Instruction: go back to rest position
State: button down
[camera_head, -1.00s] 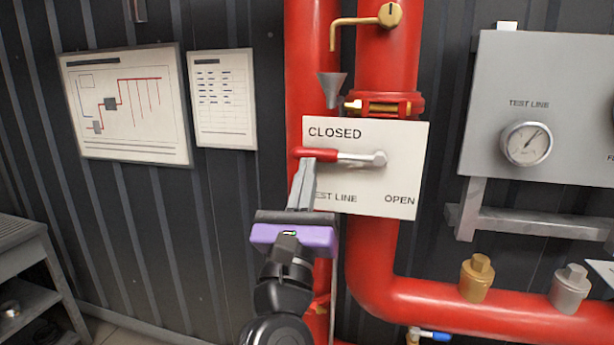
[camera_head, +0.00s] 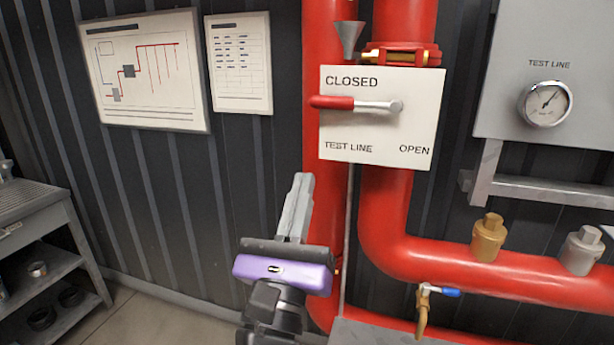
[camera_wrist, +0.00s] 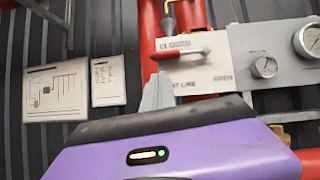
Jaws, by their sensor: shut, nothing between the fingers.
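My gripper (camera_head: 298,205), with grey fingers and a purple body, is shut and empty in the head view. It is below and left of the test line valve plate (camera_head: 385,136), apart from it. The plate is white and marked CLOSED, TEST LINE and OPEN. Its red-tipped lever (camera_head: 345,102) lies level and points left, under the word CLOSED. In the wrist view, my gripper (camera_wrist: 157,92) also shows shut, its fingertips below the lever (camera_wrist: 182,54).
Red pipes (camera_head: 400,225) run down and right behind the plate. A grey panel with a gauge (camera_head: 545,104) is at the right. Two charts (camera_head: 150,70) hang on the dark wall. A grey shelf (camera_head: 35,220) stands at the left. Open floor shows at lower left.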

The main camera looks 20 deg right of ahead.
jog(key=s+a+r+n+t+y, duration=0.25)
jog(key=s+n+t, duration=0.2)
jog(key=n, duration=0.55)
jog(key=s+d+f+n+g+y, duration=0.25)
jog(key=s+f+n+y, duration=0.55)
jog(key=f+n, duration=0.6)
jog(key=s+d+f+n+g+y, duration=0.25)
jog(key=s+f+n+y, duration=0.35)
jog(key=s+f+n, duration=0.75)
jog(key=s+d+f+n+g+h, duration=0.3)
jog(key=s+d+f+g, duration=0.1)
jog(key=s, duration=0.7)
notch_tip(320, 180, down, 2)
jog(key=shift+f+g+p, duration=0.15)
jog(key=shift+g+p, duration=0.2)
jog(key=shift+g, duration=0.4)
jog(key=shift+n+h, duration=0.25)
